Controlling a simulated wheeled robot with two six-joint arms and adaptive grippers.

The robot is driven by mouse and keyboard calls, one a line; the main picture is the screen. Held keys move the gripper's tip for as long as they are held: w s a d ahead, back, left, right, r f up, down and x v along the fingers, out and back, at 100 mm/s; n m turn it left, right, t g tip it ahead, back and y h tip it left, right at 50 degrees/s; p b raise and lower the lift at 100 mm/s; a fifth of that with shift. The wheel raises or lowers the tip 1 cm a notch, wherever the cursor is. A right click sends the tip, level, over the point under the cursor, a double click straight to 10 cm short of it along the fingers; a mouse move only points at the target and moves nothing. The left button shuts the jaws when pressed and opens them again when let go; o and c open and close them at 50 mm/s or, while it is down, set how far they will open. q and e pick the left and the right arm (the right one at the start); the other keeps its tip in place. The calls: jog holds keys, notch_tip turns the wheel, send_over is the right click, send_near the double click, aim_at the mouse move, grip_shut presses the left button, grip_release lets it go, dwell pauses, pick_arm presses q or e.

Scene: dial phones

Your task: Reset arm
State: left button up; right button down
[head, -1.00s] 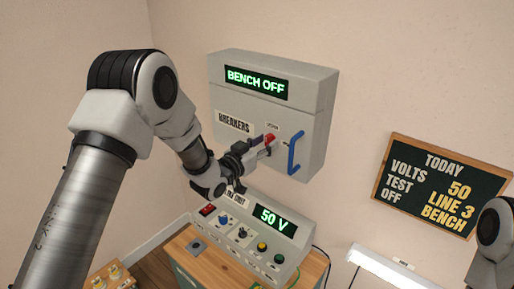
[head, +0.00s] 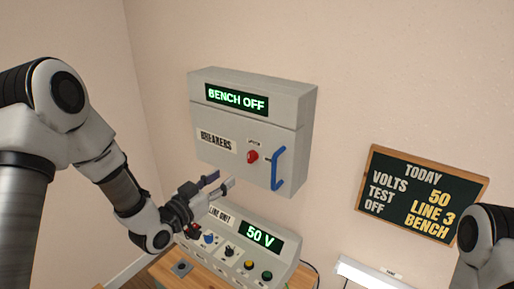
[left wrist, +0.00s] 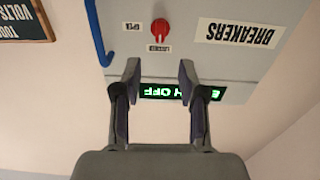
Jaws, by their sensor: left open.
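My left gripper (head: 219,184) is open and empty, in front of the lower left of the breaker box (head: 215,165) and above the line unit. It is apart from the red knob (head: 252,156) on the box's door. In the left wrist view, upside down, the open fingers (left wrist: 160,80) stand before the box with the red knob (left wrist: 160,30) beyond their tips. The box's display (head: 236,98) reads BENCH OFF. My right arm shows at the lower right edge of the head view, but its gripper is out of view.
A blue handle (head: 278,170) sticks out of the box's door, right of the knob. The line unit (head: 225,238), reading 50 V, stands below on a wooden bench (head: 163,272). A blackboard (head: 421,193) hangs on the right wall. A white lamp (head: 375,276) is below it.

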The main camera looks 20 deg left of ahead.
pick_arm(q)
jog(key=s+d+f+g+y, duration=0.1)
jog(key=s+f+g, duration=0.3)
jog(key=f, duration=0.5)
jog(key=s+d+f+n+g+y, duration=0.1)
jog(key=s+f+g, duration=0.1)
jog(key=s+f, duration=0.6)
jog(key=s+d+f+g+y, duration=0.1)
jog(key=s+f+g, duration=0.2)
jog(key=f, duration=0.8)
jog(key=s+a+f+n+g+y, duration=0.1)
jog(key=s+a+f+g, duration=0.1)
jog(key=s, duration=0.8)
jog(key=s+a+f+n+g+y, duration=0.1)
jog(key=s+f+n+g+y, duration=0.1)
jog(key=s+f+g, duration=0.3)
jog(key=s+g, duration=0.1)
jog(key=s, duration=0.3)
jog(key=shift+s+a, duration=0.35)
jog(key=shift+a, duration=0.05)
